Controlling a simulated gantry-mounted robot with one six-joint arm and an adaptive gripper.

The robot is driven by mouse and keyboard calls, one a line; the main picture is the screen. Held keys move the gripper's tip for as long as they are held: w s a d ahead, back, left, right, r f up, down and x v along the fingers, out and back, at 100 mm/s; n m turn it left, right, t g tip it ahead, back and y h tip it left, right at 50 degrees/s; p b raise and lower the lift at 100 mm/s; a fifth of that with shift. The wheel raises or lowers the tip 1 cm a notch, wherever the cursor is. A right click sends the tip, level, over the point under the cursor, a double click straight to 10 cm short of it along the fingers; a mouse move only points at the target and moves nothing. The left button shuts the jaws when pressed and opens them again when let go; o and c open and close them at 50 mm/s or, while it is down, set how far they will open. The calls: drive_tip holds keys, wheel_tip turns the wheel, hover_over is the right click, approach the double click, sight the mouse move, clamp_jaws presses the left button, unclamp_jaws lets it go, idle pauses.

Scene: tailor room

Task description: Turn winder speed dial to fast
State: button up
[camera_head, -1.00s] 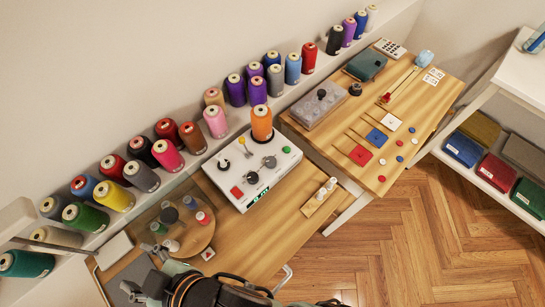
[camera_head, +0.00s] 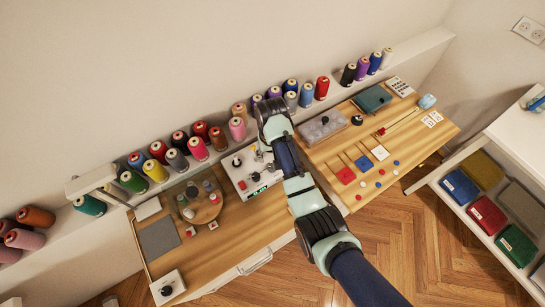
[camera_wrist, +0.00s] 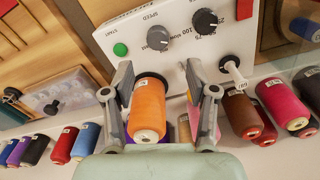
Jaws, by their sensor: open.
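The white winder box (camera_head: 240,187) stands on the wooden table, partly hidden by my arm in the head view. Its panel (camera_wrist: 180,47) fills the top middle of the wrist view. There the grey dial marked SPEED (camera_wrist: 158,38) sits right of the green START button (camera_wrist: 120,49). A black dial (camera_wrist: 205,22) with numbers is further right. The speed dial's setting cannot be read. My gripper (camera_wrist: 158,68) is open, its fingers apart below the speed dial in the picture. An orange thread spool (camera_wrist: 148,105) shows between the fingers; I cannot tell whether they touch it.
A white-tipped post (camera_wrist: 232,68) stands on the panel near the right finger. Thread spools line the wall shelf (camera_head: 423,47) behind. A round wooden tray (camera_head: 205,210) with small bobbins is left of the winder. A grey box (camera_head: 322,128) lies right of my arm.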

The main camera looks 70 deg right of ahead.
drive_tip(key=shift+s+d, duration=0.1)
drive_tip(key=shift+s, duration=0.2)
wheel_tip(320, 180, down, 8)
drive_tip(key=shift+f+b, duration=0.1)
drive_tip(key=shift+b, duration=0.95)
clamp_jaws()
